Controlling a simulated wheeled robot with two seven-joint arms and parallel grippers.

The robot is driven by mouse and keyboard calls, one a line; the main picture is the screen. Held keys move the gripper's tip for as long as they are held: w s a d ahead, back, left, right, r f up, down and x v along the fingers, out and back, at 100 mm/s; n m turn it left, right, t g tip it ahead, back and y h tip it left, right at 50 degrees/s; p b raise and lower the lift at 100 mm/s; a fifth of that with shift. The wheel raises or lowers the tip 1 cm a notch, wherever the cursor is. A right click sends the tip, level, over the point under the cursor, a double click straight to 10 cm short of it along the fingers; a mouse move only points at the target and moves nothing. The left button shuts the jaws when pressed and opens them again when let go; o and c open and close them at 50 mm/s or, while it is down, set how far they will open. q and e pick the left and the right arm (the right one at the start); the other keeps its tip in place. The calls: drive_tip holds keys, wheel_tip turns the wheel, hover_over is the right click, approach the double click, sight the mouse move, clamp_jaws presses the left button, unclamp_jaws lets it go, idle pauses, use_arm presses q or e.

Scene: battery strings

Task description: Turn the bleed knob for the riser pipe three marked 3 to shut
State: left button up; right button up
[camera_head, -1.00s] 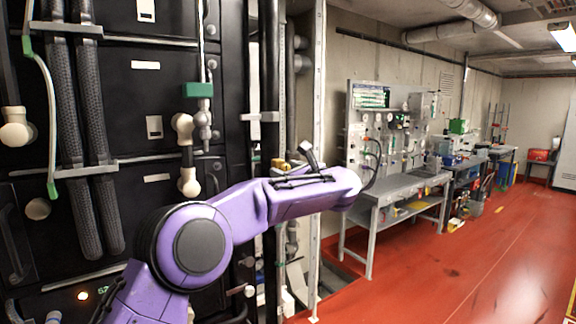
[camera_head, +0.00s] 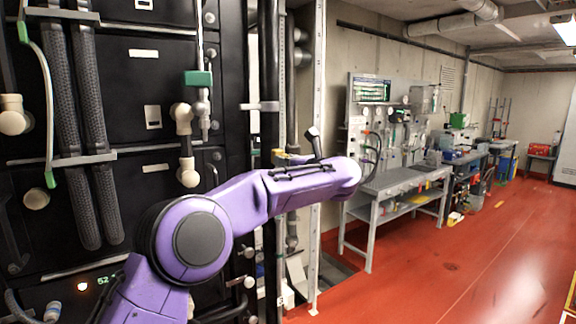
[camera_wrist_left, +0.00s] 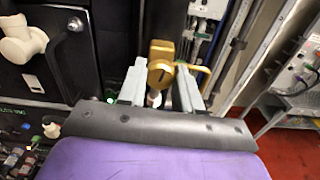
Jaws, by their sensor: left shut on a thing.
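A gold-coloured knob (camera_wrist_left: 161,62) with a dark slot mark on its face sits between the two grey fingers of my left gripper (camera_wrist_left: 160,80) in the left wrist view. The fingers are shut on it, one on each side. A gold curved piece (camera_wrist_left: 201,74) shows just right of the knob. In the head view my purple left arm reaches across the black racks, and its fingers are hidden behind the arm. I cannot read any number 3 or pipe marking near the knob. My right gripper is not in view.
Black racks (camera_head: 141,80) with thick braided hoses (camera_head: 92,120) and cream pipe fittings (camera_head: 187,172) stand close on the left. A grey upright post (camera_head: 318,110) stands by the arm. A metal workbench (camera_head: 395,181) is farther right. The red floor (camera_head: 430,270) is clear there.

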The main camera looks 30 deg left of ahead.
use_arm(q)
drive_tip(key=m+p, duration=0.1)
drive_tip(key=m, duration=3.2)
drive_tip(key=shift+f, duration=0.1)
idle(0.4)
drive_tip(key=o, duration=0.9)
drive_tip(key=shift+o, duration=0.7)
